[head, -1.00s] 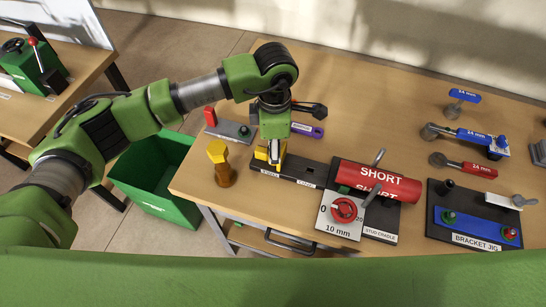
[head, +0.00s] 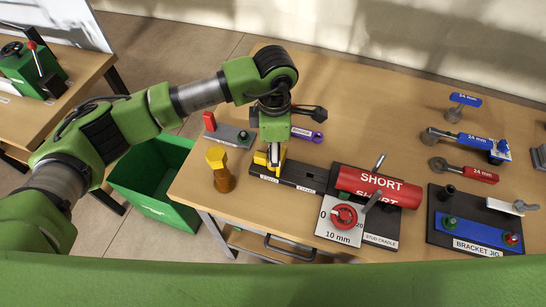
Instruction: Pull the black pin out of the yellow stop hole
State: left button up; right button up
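The yellow stop (head: 261,159) stands at the left end of a dark labelled base (head: 300,172) near the table's front left. My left gripper (head: 274,163) points down right at the yellow stop, with its fingertips in front of part of it. The fingers look close together, but I cannot see whether they are shut on anything. The black pin cannot be made out; the gripper may hide it. My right gripper is not in view.
A red SHORT cylinder (head: 376,185) rests in a cradle to the right, behind a dial plate (head: 338,222). A green bin (head: 150,180) is off the table's left edge. Open wood lies behind.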

pick_arm(q)
grip_shut()
jog(key=shift+w+r, duration=0.2)
jog(key=shift+r, duration=0.35)
jog(key=shift+s+r+p, duration=0.1)
jog(key=shift+r+p, duration=0.95)
jog(key=shift+r, duration=2.4)
